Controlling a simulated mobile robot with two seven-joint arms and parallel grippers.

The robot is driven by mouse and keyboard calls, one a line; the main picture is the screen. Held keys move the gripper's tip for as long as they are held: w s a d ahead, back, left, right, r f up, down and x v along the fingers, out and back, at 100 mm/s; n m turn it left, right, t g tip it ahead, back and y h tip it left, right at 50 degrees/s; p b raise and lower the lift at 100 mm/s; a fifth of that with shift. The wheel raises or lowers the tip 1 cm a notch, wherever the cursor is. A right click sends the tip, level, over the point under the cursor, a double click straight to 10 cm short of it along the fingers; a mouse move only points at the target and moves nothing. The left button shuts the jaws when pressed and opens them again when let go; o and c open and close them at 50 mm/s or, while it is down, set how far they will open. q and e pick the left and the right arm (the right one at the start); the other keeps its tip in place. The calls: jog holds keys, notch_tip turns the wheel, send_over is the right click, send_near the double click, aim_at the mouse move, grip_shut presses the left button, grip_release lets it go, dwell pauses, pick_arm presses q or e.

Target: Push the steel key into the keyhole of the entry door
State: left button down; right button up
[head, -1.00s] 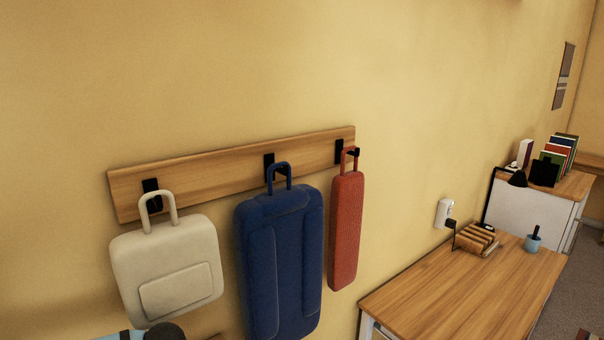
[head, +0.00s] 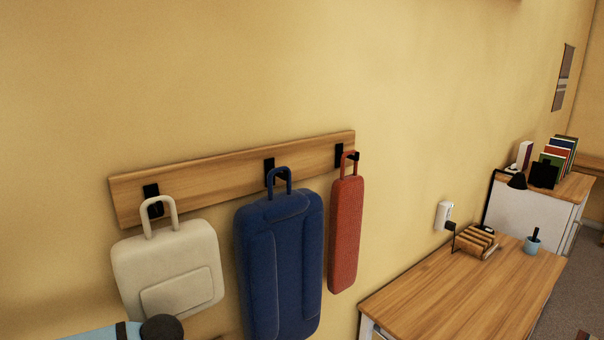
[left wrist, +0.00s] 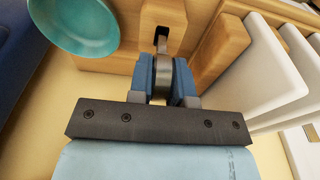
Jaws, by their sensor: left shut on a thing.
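In the left wrist view, my left gripper (left wrist: 162,88) is shut on a narrow grey metal piece (left wrist: 162,70) between its blue finger pads. It looks like the steel key, but only a small part shows and its shape is hidden by the fingers. Just beyond the fingertips is a wooden block (left wrist: 178,18) with a dark slot or hook on it; I cannot tell whether the metal piece touches it. The entry door and its keyhole cannot be made out in either view. My right gripper is in neither view.
In the left wrist view, a teal bowl (left wrist: 75,22) is at upper left and white upright things (left wrist: 262,75) are at right. In the head view, cream (head: 165,265), blue (head: 280,260) and red (head: 345,235) bags hang from a wooden rail (head: 215,180). A desk (head: 450,295) stands at right.

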pick_arm(q)
jog(key=shift+r+p, duration=0.3)
jog(key=shift+r, duration=1.1)
